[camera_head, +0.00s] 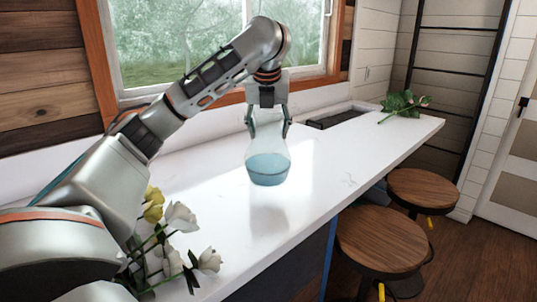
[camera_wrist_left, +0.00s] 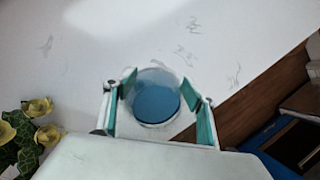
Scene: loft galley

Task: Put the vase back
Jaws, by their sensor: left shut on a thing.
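The vase (camera_head: 268,167) is clear glass with blue water in its lower part. It is upright over the middle of the white counter (camera_head: 330,165) in the head view. My left gripper (camera_head: 268,122) is shut on its upper part from above. In the left wrist view the vase (camera_wrist_left: 156,101) shows from above between the two teal finger pads of my left gripper (camera_wrist_left: 158,90). A faint reflection lies below its base; I cannot tell whether the base touches the counter. My right gripper is not in view.
White and yellow flowers (camera_head: 180,218) lie at the counter's near left, partly behind my arm. A leafy stem (camera_head: 402,103) lies at the far end beside a dark recessed strip (camera_head: 336,118). Wooden stools (camera_head: 381,240) stand along the right edge. Counter around the vase is clear.

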